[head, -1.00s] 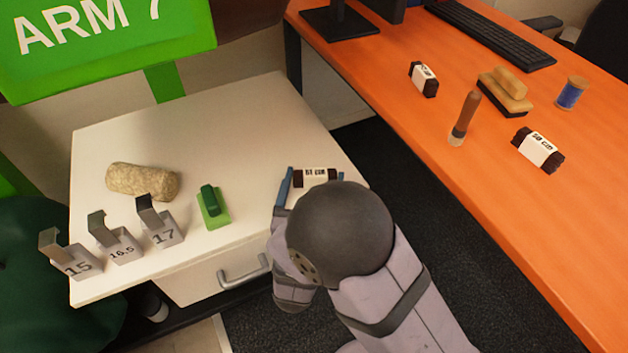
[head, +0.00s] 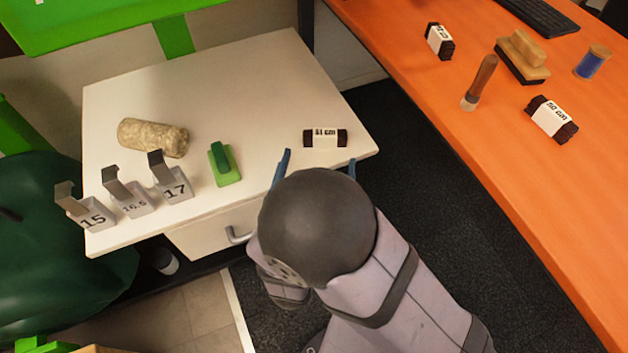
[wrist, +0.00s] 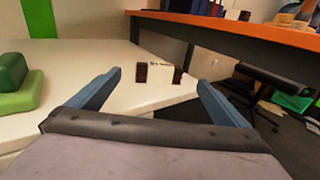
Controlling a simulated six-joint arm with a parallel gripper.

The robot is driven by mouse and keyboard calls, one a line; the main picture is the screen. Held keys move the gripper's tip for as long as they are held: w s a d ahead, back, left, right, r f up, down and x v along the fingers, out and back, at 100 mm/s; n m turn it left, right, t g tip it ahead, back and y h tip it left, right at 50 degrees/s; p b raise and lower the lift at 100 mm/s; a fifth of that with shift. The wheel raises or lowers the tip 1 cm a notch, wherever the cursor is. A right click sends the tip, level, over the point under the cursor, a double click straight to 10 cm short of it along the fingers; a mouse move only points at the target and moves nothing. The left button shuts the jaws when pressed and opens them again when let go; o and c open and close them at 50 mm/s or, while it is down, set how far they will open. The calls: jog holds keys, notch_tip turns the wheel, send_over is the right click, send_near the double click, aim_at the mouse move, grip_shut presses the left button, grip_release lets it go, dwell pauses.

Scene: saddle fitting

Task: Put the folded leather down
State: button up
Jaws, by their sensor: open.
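The folded leather (head: 325,138), dark brown with a white band marked 51 cm, lies on the white cabinet top near its right corner. It also shows in the wrist view (wrist: 159,73), beyond and between my fingertips. My gripper (head: 318,160) is open and empty, with its blue fingers apart, just in front of the leather at the cabinet's front edge. My fingers do not touch the leather. In the wrist view my gripper (wrist: 158,80) has a clear gap between its fingers and the leather.
On the white cabinet top (head: 250,85) stand a green block tool (head: 223,164), a beige roll (head: 153,137) and metal gauges marked 15 (head: 86,210), 16.5 (head: 127,195) and 17 (head: 172,180). The orange desk (head: 500,180) holds two other banded leathers (head: 551,119), (head: 439,41) and a brush (head: 479,83).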

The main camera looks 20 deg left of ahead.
jog(key=shift+v, duration=2.4)
jog(key=shift+d, duration=0.1)
